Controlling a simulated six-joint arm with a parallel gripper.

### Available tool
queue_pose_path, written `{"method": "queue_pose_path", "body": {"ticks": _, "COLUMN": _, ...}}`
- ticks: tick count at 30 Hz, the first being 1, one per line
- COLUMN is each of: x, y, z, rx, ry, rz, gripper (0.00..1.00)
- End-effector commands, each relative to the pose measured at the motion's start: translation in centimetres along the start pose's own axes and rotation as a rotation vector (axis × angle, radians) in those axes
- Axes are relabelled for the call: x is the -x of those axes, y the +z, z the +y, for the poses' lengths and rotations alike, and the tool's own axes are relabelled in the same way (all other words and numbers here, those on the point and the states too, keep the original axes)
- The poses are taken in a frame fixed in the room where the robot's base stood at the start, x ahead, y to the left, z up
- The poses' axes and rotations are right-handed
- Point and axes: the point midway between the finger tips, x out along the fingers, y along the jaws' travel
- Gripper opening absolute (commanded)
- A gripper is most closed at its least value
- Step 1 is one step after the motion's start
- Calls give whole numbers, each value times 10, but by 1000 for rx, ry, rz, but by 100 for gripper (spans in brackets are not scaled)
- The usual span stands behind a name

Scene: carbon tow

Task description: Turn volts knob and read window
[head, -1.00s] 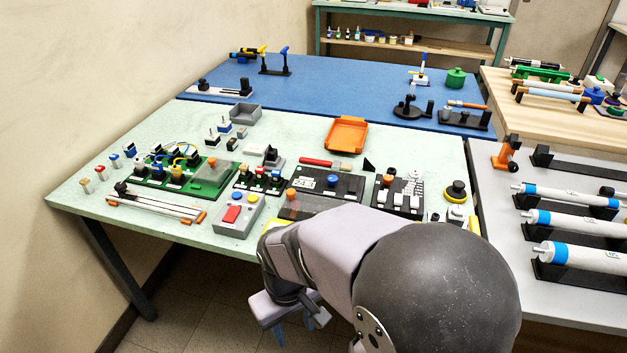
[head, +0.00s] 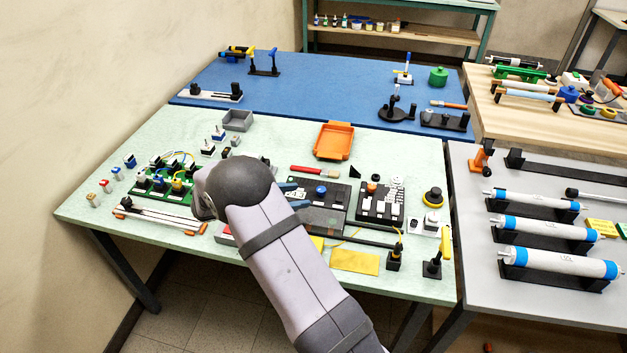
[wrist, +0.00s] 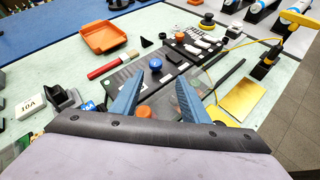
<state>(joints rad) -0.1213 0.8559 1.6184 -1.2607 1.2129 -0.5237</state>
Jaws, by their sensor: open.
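A black panel (head: 338,203) lies on the pale green table with a blue knob (head: 321,190) on its top. The blue knob also shows in the wrist view (wrist: 155,65), beyond my fingertips. My gripper (wrist: 160,80) is open, its two blue fingers apart and pointing toward the panel, with no contact on the blue knob visible. An orange knob (wrist: 145,112) shows low between the fingers. Another orange part (wrist: 182,84) is by the right finger. In the head view my gripper (head: 298,196) is largely hidden behind my arm. I cannot read any volts label or window figure.
A black panel with white blocks (head: 381,203) stands to the right. A red-handled tool (head: 312,170) and an orange tray (head: 334,141) lie behind. A yellow sheet (head: 354,262) and black stands (head: 394,262) are at the front right. A green circuit board (head: 165,180) is left.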

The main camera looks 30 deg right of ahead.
Motion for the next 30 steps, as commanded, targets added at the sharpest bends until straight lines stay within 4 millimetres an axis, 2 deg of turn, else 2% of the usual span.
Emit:
{"method": "queue_pose_path", "body": {"ticks": 6, "x": -9, "y": -3, "z": 8, "rx": 182, "ry": 14, "rz": -68, "gripper": 41}}
{"method": "queue_pose_path", "body": {"ticks": 16, "x": -17, "y": -3, "z": 9, "rx": 204, "ry": 15, "rz": -77, "gripper": 41}}
{"method": "queue_pose_path", "body": {"ticks": 30, "x": -72, "y": 2, "z": 10, "rx": 202, "ry": 14, "rz": -76, "gripper": 41}}
